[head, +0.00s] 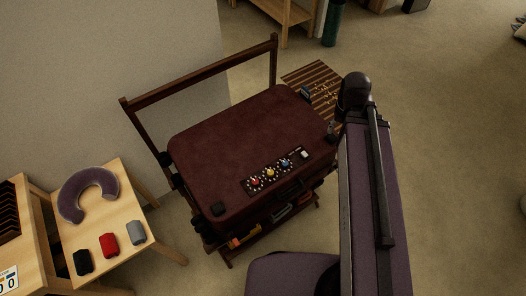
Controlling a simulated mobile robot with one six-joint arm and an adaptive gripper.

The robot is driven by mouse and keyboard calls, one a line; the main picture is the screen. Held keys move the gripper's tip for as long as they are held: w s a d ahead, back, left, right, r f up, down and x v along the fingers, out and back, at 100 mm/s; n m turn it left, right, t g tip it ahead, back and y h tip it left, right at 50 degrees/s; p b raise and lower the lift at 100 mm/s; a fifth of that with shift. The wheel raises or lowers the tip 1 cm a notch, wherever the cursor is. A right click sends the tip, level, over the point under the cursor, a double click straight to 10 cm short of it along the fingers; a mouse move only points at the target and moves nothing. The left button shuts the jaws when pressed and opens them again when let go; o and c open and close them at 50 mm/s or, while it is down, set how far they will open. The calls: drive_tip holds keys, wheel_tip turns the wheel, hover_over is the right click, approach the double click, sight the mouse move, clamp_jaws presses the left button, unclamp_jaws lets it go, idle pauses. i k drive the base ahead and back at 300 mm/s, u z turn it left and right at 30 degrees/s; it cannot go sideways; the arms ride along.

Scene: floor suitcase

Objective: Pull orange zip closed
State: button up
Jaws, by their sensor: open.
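A dark maroon suitcase (245,145) lies flat and tilted in the picture on a wooden rack, its lid down. A small orange piece (240,241) shows low at its near side, by the left front corner. It is too small to tell whether it is the zip's pull or how far the zip is drawn. The near side of the suitcase is in shadow. My purple arm stands to the right of the suitcase and covers part of the view there. I cannot make out my gripper.
A dark panel with several coloured knobs (270,172) lies on the lid. The rack's raised rail (200,75) stands behind. At left, a wooden table (72,230) holds a neck pillow (70,203) and rolled black, red and grey cloths. A striped mat (312,82) lies behind right.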

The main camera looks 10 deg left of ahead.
sight(235, 241)
drive_tip(key=z, duration=0.45)
drive_tip(key=k, duration=1.4)
drive_tip(key=u, duration=0.8)
